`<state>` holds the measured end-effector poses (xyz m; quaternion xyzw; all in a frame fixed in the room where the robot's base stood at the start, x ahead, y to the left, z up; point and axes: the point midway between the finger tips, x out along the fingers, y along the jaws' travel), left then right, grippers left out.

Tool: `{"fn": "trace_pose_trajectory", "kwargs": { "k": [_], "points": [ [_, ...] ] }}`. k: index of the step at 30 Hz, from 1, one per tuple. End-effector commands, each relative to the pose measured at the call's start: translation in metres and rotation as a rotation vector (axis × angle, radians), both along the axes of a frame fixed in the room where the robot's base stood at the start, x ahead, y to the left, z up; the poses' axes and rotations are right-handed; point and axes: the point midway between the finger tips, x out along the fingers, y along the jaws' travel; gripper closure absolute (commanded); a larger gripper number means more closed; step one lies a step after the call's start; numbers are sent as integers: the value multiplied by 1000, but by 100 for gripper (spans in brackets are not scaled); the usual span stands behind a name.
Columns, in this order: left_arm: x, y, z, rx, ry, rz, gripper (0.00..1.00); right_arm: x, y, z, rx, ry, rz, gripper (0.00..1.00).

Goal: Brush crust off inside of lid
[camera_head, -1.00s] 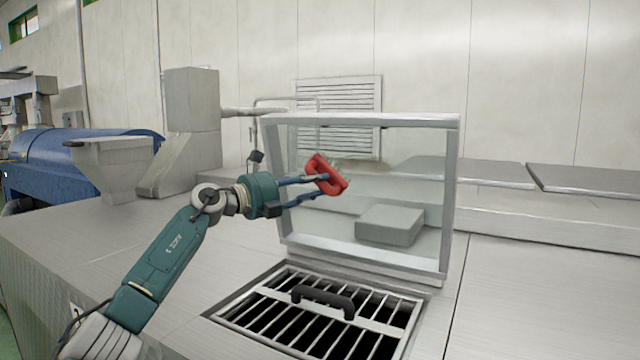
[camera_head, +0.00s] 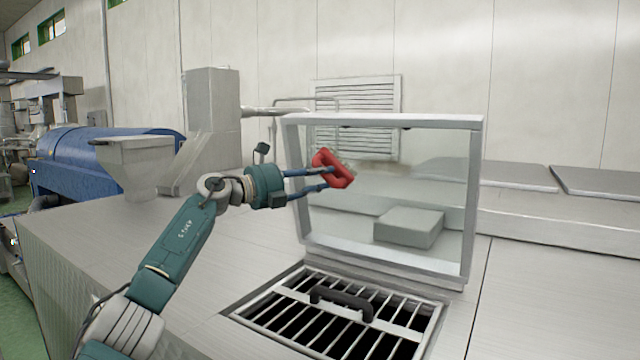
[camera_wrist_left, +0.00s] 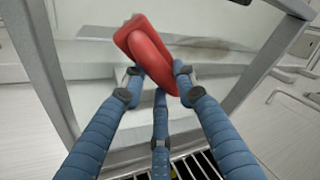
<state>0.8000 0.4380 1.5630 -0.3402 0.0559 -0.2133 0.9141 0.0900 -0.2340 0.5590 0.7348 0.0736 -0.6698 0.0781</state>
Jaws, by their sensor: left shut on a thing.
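The lid (camera_head: 473,200) is a clear pane in a pale metal frame. It stands raised behind the grate opening. My left gripper (camera_head: 328,177) is shut on a red brush (camera_head: 333,168), held in front of the upper left part of the pane. Whether the brush touches the pane I cannot tell. In the left wrist view the red brush (camera_wrist_left: 148,55) lies slanted between my blue fingers (camera_wrist_left: 155,90), with the lid frame (camera_wrist_left: 50,60) around it. A faint brownish patch shows beside the brush; most of any crust there is hidden or too faint to tell. My right gripper is not in view.
A metal grate (camera_head: 400,330) with a dark handle (camera_head: 342,303) lies in the opening below the lid. A grey block (camera_head: 408,227) shows through the pane. A hopper (camera_head: 137,165) and blue machine (camera_head: 75,150) stand at left. The metal top (camera_head: 540,300) at right is clear.

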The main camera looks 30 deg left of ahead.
Motion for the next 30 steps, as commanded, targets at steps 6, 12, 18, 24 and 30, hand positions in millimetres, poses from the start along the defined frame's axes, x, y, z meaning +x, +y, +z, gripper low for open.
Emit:
{"fn": "trace_pose_trajectory", "kwargs": {
  "k": [6, 12, 18, 24, 30],
  "points": [
    [-2, -1, 12, 0, -3, 1, 92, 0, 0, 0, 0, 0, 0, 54],
    [-3, -17, 11, 1, -2, 0, 92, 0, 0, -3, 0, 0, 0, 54],
    [-3, -31, 12, 0, -2, 0, 92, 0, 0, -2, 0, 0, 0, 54],
    [-3, -38, 11, 1, -2, 0, 92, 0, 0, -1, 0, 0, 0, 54],
    [-4, -55, 11, 2, -2, -1, 92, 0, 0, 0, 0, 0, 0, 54]
  ]
}}
